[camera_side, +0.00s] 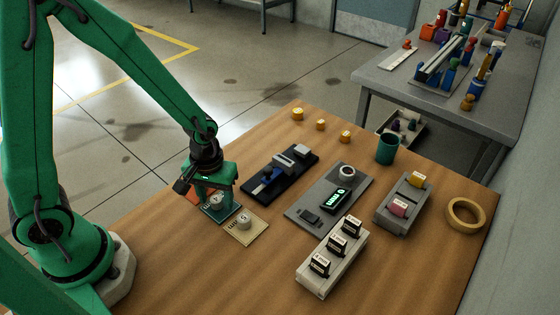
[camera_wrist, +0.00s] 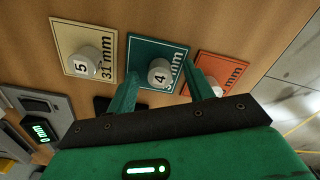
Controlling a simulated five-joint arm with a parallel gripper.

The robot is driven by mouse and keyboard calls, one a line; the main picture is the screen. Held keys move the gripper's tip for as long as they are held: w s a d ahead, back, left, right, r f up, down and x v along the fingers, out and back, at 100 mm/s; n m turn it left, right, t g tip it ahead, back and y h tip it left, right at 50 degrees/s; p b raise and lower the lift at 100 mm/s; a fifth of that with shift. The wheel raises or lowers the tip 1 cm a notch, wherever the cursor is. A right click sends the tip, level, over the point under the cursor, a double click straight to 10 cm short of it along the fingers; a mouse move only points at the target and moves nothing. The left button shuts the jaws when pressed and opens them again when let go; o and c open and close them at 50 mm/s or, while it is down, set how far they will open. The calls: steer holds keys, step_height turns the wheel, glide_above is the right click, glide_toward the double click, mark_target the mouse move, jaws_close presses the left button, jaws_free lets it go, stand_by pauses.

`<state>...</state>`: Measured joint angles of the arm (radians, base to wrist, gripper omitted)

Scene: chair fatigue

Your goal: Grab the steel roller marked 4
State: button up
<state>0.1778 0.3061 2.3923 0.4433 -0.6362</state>
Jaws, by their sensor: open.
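The steel roller marked 4 (camera_wrist: 160,73) stands on a teal plate (camera_wrist: 146,50) in the wrist view. In the side view the roller (camera_side: 216,200) shows on the teal plate (camera_side: 221,215), just under my gripper. My gripper (camera_wrist: 162,88) is open, with one green finger to each side of the roller in the picture. The fingers appear apart from it; I cannot tell their exact height above the plate. Another steel roller, marked 5 (camera_wrist: 87,60), stands on a cream plate (camera_wrist: 65,35) beside it.
An orange plate (camera_wrist: 228,68) with another roller, partly hidden by a finger, lies on the other side. A black fixture (camera_side: 280,172), a grey plate with a display (camera_side: 320,205), a white block with labelled pieces (camera_side: 318,285) and a tape ring (camera_side: 465,215) stand further right. Bare wood (camera_side: 210,270) lies in front.

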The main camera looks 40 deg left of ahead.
mark_target(216, 199)
jaws_close()
steer(key=shift+r, duration=0.15)
steer(key=shift+w+r, duration=0.1)
steer(key=shift+r, duration=1.05)
steer(key=shift+d+r, duration=0.15)
steer(key=shift+r, duration=0.75)
steer(key=s+d+r, duration=0.6)
steer(key=s+d, duration=0.1)
steer(key=d, duration=0.1)
steer(key=shift+s+d+r, duration=0.3)
steer(key=shift+s, duration=0.1)
